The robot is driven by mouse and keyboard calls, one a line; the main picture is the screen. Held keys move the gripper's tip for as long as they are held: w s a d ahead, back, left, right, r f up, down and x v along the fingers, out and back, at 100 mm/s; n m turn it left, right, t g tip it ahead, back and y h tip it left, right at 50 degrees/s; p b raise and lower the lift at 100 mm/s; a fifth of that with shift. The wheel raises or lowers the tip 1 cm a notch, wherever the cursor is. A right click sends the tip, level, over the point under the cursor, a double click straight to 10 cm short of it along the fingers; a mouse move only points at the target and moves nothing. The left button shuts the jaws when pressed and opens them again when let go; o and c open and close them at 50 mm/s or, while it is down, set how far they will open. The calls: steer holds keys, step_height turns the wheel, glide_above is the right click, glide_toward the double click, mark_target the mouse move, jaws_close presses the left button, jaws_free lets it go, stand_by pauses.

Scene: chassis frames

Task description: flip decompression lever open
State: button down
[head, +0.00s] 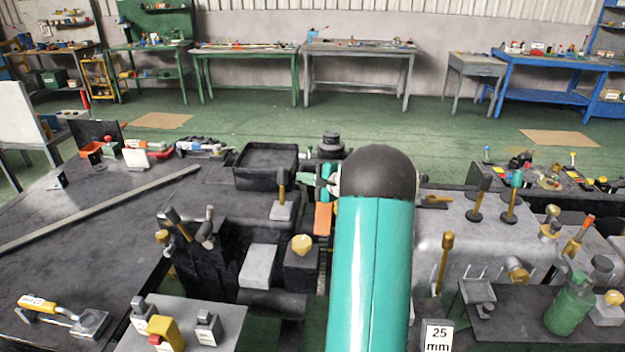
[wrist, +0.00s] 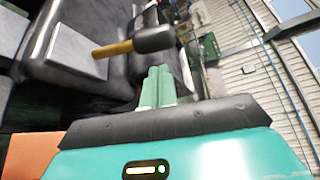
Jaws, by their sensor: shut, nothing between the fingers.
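The lever nearest my gripper has a brass shaft and a black knob (wrist: 153,39) on a grey square block (wrist: 75,50); no label on it is readable. In the head view this lever (head: 282,187) stands upright on its grey block, just left of my fingers. My gripper (wrist: 158,75) is shut and empty, with its green fingertips just beside the black knob. I cannot tell whether they touch it. In the head view my gripper (head: 312,181) points left, partly hidden by my teal arm.
A black open box (head: 267,168) stands behind the lever. An orange block (head: 323,219) lies below my gripper. Other levers, such as a brass one (head: 445,262), and a green bottle (head: 571,305) stand to the right. Workbenches line the far wall beyond open green floor.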

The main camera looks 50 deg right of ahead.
mark_target(283, 176)
steer(key=x, duration=0.4)
steer(key=shift+w, duration=0.4)
steer(key=shift+s+a+r+n+t, duration=0.15)
steer(key=shift+s+a+n+t, duration=0.15)
steer(key=shift+a+n, duration=0.1)
steer(key=s+a+n+t, duration=0.2)
steer(key=n, duration=0.1)
steer(key=shift+a+r+n, duration=0.3)
steer(key=shift+a+r, duration=0.1)
steer(key=s+a+n+t, duration=0.1)
steer(key=n, duration=0.1)
steer(key=a+n+y, duration=0.1)
steer(key=shift+s+a+f+n+t, duration=0.15)
steer(key=shift+s+n+t, duration=0.25)
steer(key=shift+s+a+f, duration=0.1)
steer(key=shift+s+a, duration=0.2)
steer(key=shift+a, duration=0.1)
steer(key=shift+a+f, duration=0.1)
steer(key=shift+a, duration=0.05)
steer(key=shift+s, duration=0.1)
